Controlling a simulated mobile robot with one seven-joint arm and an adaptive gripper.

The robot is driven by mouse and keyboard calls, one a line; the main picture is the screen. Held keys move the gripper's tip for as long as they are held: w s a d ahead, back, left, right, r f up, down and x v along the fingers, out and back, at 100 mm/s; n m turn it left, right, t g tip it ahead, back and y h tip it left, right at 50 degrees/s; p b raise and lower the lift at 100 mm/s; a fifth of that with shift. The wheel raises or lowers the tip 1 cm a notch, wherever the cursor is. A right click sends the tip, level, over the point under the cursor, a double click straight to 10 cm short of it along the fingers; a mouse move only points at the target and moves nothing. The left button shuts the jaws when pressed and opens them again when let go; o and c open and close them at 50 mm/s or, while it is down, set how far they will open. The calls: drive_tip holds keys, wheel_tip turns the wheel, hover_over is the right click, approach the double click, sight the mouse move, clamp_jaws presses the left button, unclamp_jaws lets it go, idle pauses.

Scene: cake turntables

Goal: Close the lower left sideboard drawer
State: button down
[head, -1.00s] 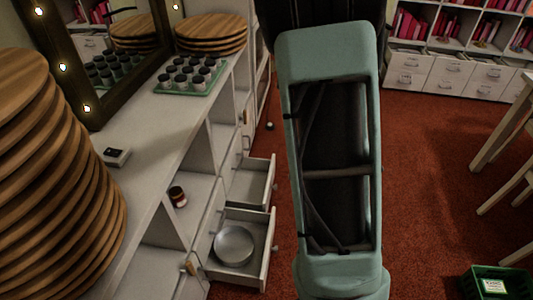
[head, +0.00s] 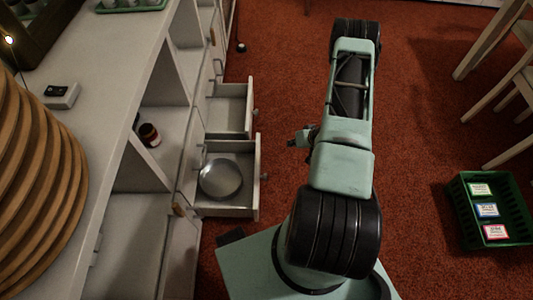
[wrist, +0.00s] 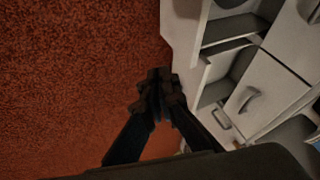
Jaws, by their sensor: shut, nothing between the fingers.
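The white sideboard (head: 120,75) runs along the left of the head view. Two of its drawers stand pulled out. The nearer open drawer (head: 238,212) holds a round silver pan (head: 220,179). The farther open drawer (head: 231,94) looks empty. I take the nearer one as the left drawer; its level is hard to tell. My gripper (head: 299,139) is shut and empty, to the right of the open drawers' fronts, with carpet showing between. In the wrist view my gripper (wrist: 158,76) points beside white drawer parts (wrist: 190,75); contact cannot be told there.
Red carpet (head: 420,100) is open to the right. A green crate with labels (head: 460,205) stands on it, and wooden chair legs (head: 495,40) are at upper right. Stacked wooden boards (head: 40,180) and a small dark jar (head: 149,134) are at the sideboard.

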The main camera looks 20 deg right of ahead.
drive_tip(key=w+a+f+y+b, duration=0.1)
drive_tip(key=w+a+f+b, duration=0.3)
drive_tip(key=a+f, duration=0.5)
drive_tip(key=shift+w+a+f+m, duration=0.4)
drive_tip(key=shift+w+f, duration=0.15)
drive_tip(key=shift+f, duration=0.25)
